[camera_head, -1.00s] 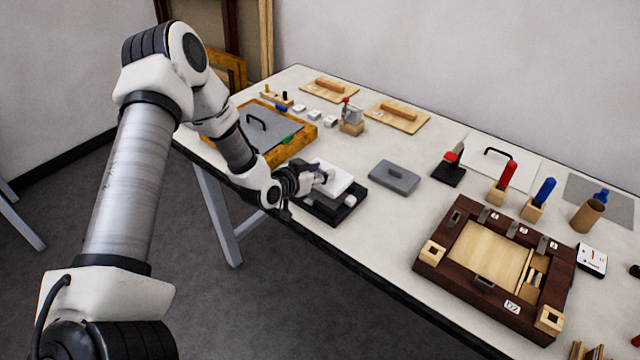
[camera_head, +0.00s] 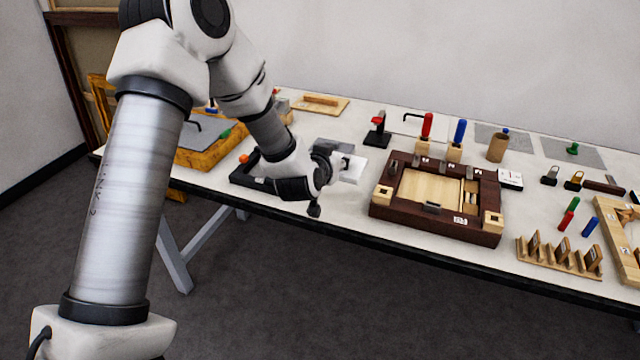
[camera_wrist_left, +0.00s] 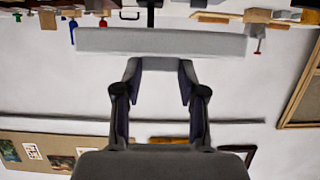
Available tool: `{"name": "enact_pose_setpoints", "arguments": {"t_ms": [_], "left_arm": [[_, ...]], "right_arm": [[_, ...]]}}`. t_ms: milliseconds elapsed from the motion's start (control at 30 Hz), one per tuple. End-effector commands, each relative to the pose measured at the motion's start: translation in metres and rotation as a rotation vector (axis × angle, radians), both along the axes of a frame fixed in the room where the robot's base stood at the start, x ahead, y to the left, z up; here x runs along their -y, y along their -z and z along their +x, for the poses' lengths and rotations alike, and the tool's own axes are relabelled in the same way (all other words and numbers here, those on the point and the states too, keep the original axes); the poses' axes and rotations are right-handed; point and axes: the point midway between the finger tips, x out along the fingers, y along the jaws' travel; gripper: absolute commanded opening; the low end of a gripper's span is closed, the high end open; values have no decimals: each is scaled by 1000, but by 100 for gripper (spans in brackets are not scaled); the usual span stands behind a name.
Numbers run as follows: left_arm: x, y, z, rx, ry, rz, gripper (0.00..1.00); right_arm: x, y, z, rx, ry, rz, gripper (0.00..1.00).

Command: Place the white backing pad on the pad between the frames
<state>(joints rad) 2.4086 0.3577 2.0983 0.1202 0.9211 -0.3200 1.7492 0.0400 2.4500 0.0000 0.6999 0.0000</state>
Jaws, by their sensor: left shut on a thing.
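The white backing pad (camera_head: 352,168) is held by my left gripper (camera_head: 334,166), whose fingers are shut on it. In the left wrist view the pad shows as a pale slab (camera_wrist_left: 160,43) across the fingertips (camera_wrist_left: 160,62). It appears raised above the table. The grey pad (camera_head: 333,146) lies on the table between the two frames, just behind my gripper and the white pad, partly hidden by them. The yellow-brown frame (camera_head: 213,156) is on the left, partly behind my arm. The dark brown frame (camera_head: 400,211) is on the right. My right gripper is out of view.
A black tray (camera_head: 243,180) stands left of my gripper, partly covered by my arm. A black stand with a red top (camera_head: 377,130), red (camera_head: 427,125) and blue (camera_head: 460,132) handled tools stand behind the dark frame. A wooden rack (camera_head: 560,260) is at the front right.

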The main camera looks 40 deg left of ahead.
Motion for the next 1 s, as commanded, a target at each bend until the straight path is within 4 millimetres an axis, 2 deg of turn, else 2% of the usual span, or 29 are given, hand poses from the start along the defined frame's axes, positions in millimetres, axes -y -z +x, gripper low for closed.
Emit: {"name": "enact_pose_setpoints", "arguments": {"t_ms": [67,200,533,600,967,1000], "left_arm": [[1,8,1,-4,2,-1,11],[1,37,1,-7,3,-1,11],[1,93,1,-4,5,1,11],[1,99,2,-3,4,0,11],[1,105,2,-2,4,-1,11],[1,103,2,-2,4,-1,51]], "right_arm": [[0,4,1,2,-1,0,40],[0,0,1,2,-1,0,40],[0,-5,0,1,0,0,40],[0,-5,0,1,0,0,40],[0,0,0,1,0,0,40],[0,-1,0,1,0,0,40]]}}
